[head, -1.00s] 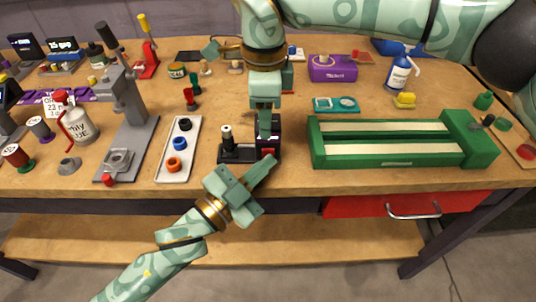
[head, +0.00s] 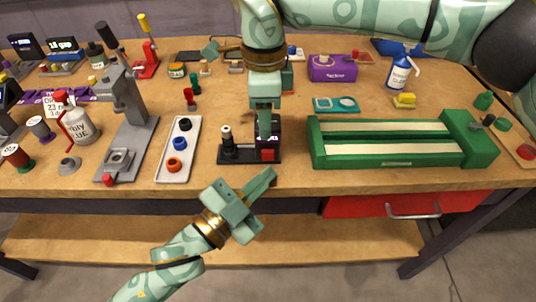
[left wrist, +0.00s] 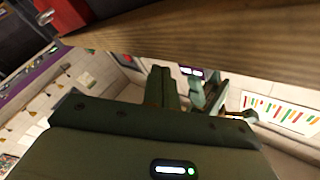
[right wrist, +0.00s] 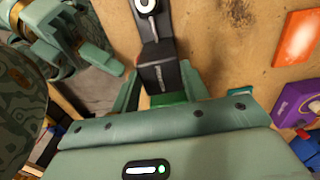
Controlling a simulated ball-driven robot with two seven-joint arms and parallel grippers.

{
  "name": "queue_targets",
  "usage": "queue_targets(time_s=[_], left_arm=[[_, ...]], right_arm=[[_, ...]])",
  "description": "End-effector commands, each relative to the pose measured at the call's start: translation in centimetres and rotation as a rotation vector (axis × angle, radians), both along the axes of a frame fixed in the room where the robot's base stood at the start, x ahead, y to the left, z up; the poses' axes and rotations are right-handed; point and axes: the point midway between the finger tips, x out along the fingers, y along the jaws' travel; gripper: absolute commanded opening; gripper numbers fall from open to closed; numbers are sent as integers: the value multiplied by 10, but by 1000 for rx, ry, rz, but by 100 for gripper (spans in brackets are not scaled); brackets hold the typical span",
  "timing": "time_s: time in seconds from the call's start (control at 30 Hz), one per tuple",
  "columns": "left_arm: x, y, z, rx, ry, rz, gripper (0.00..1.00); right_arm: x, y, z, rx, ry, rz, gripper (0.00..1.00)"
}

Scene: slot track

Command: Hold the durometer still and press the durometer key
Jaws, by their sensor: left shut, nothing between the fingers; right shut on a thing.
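The durometer (head: 236,152) is a black device near the table's front edge, with a small post on its left and a taller block on its right. A red key (head: 268,155) is on the block's front, below a small display with pale marks. My right gripper (head: 265,134) reaches down from above and is shut on the block. In the right wrist view the durometer (right wrist: 158,65) lies between its fingers. My left gripper (head: 271,173) is shut and empty, just below and in front of the key, apart from it. Its fingers (left wrist: 163,82) also show in the left wrist view.
A white tray (head: 163,168) with several coloured rings lies left of the durometer, beside a grey press stand (head: 140,130). A green slotted track (head: 390,161) stands to the right. The table's front edge is close below the durometer.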

Motion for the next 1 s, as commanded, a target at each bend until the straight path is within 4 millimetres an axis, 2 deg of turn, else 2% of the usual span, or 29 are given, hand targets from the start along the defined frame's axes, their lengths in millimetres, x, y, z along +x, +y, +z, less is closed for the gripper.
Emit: queue_targets(time_s=[0.33, 0.7, 0.73, 0.8, 1.0], left_arm=[[-34, 0, 0, -1, 1, 0, 0], [-41, 0, 1, 0, -2, 0, 0], [-41, 0, 1, 0, -2, 0, 0], [-41, 0, 1, 0, -2, 0, 0], [-41, 0, 1, 0, -2, 0, 0]], right_arm=[[1, 0, 0, 0, -2, -1, 0], [1, 0, 0, 0, -2, -1, 0], [1, 0, 0, 0, -2, -1, 50], [1, 0, 0, 0, -2, -1, 70], [0, 0, 0, 0, -1, -1, 70]])
